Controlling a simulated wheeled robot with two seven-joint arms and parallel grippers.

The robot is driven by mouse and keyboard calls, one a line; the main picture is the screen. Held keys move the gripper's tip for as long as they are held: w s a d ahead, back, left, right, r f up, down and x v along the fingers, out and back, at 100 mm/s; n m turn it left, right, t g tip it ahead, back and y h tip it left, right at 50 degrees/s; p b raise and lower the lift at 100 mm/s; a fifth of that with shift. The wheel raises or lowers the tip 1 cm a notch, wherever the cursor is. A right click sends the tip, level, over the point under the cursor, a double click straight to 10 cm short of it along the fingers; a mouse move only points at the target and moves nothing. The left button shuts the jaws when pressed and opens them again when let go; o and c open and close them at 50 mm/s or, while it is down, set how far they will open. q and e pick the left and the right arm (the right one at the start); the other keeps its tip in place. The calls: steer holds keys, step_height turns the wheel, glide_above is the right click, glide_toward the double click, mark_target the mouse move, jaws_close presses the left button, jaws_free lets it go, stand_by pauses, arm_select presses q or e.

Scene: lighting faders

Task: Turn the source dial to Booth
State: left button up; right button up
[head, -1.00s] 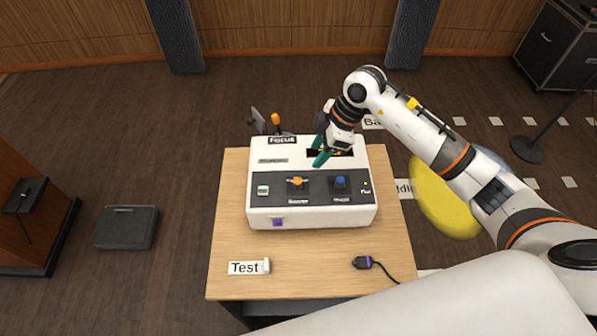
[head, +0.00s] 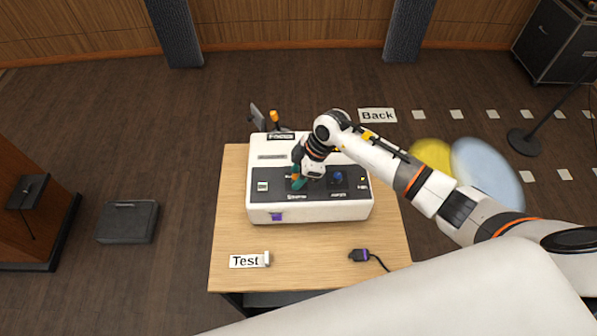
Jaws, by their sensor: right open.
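A white control box with a dark front panel (head: 275,197) stands on the wooden table. A blue knob (head: 337,177) sits on the right part of the panel. The orange knob left of it is hidden behind my right gripper. The small captions under the knobs are too small to read, so I cannot tell which is the source dial or where Booth is. My right gripper (head: 297,181), with teal fingers, is open and down at the orange knob's place. Whether it touches the knob cannot be told. My left gripper is out of view.
A small green-and-white switch (head: 262,186) is at the panel's left, and an orange-tipped lever (head: 274,116) stands behind the box. A Test label (head: 245,261) and a dark plug with a cable (head: 360,255) lie on the front of the table (head: 310,265).

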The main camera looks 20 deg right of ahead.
jaws_close()
steer(key=shift+w+n, duration=0.1)
steer(key=shift+n, duration=0.2)
steer(key=n+b, duration=0.1)
steer(key=n, duration=0.1)
steer(key=n+g+b, duration=0.1)
steer(key=shift+w+n+g, duration=0.15)
steer(key=shift+n+g, duration=0.15)
steer(key=shift+n, duration=0.1)
steer(key=n+b, duration=0.1)
steer(key=n, duration=0.1)
steer(key=n+g+b, duration=0.1)
steer(key=n+b, duration=0.1)
steer(key=shift+w+f+n+g, duration=0.1)
steer(key=shift+w+n+g, duration=0.05)
steer(key=shift+n+g, duration=0.15)
steer(key=n+g+h+b, duration=0.1)
steer(key=n+b, duration=0.2)
steer(key=n, duration=0.1)
steer(key=shift+a+b, duration=0.1)
steer(key=shift+b, duration=0.3)
steer(key=shift+a+n+g+h+b, duration=0.1)
steer(key=shift+n+g+h+b, duration=0.3)
steer(key=shift+n+b, duration=0.7)
steer(key=shift+n+g+h+b, duration=0.2)
steer(key=shift+n+h+b, duration=0.5)
steer(key=shift+n, duration=0.7)
steer(key=shift+r, duration=0.2)
